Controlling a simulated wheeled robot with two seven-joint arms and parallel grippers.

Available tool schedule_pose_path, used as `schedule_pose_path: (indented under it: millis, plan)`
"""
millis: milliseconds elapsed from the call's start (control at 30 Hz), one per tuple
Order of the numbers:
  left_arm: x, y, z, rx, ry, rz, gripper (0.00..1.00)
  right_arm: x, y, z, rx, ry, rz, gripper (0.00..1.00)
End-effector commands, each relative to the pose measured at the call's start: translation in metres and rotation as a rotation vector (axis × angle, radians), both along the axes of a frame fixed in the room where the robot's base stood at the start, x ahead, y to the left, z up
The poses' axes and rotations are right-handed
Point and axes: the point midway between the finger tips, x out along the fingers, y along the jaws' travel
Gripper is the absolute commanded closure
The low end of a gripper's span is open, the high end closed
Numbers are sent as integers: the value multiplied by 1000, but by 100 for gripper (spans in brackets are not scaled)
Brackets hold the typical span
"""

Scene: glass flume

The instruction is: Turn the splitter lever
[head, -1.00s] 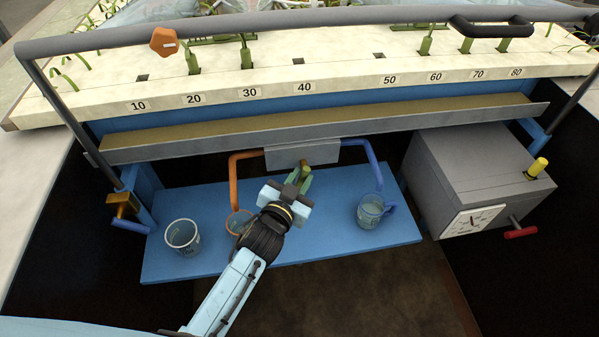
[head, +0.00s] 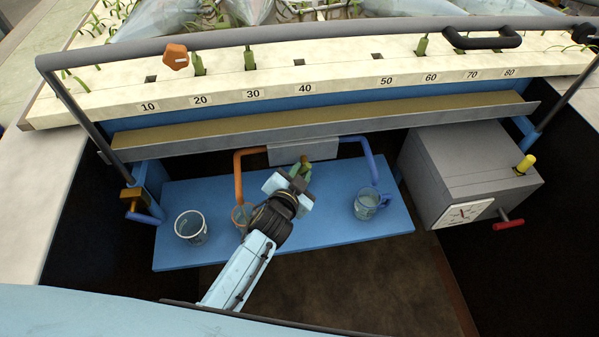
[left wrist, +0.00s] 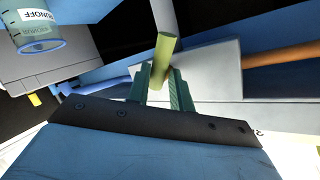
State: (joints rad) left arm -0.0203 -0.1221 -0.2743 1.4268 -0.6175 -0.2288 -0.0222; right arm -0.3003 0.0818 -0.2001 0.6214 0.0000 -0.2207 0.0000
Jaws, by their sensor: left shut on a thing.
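The splitter is a pale grey box (head: 303,150) under the long trough, with an orange pipe (head: 239,171) at its left and a blue pipe (head: 371,160) at its right. Its lever has an olive-green handle (head: 305,161) in front of the box. My left gripper (head: 299,171) is shut on this handle. In the left wrist view the handle (left wrist: 163,55) sits between the green fingers (left wrist: 166,84), with a grey stem beyond it. The fingers partly hide the handle. My right gripper is not in view.
A grey box with a dial (head: 465,213) stands at the right. A rail (head: 330,35) crosses above.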

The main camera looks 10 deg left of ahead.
Motion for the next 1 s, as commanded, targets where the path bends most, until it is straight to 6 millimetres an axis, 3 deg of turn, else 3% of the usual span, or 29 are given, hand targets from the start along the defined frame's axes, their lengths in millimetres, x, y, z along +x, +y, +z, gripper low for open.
schedule_pose_path:
  millis: [133, 167, 300, 667, 767, 1000]
  plan:
    - [-4, -5, -4, 0, 10, -8, 100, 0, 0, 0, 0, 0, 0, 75]
    - [-4, -5, -4, 0, 10, -8, 77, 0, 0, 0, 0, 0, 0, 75]
    - [-3, -4, -4, -1, 9, -6, 60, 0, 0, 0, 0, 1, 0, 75]
    - [-8, 0, 0, 0, 4, -3, 60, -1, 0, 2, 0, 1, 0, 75]
    - [-20, 2, 5, 0, 5, -3, 60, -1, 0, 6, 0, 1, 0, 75]
    - [-70, 10, 22, -1, 7, -3, 60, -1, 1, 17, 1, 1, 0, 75]
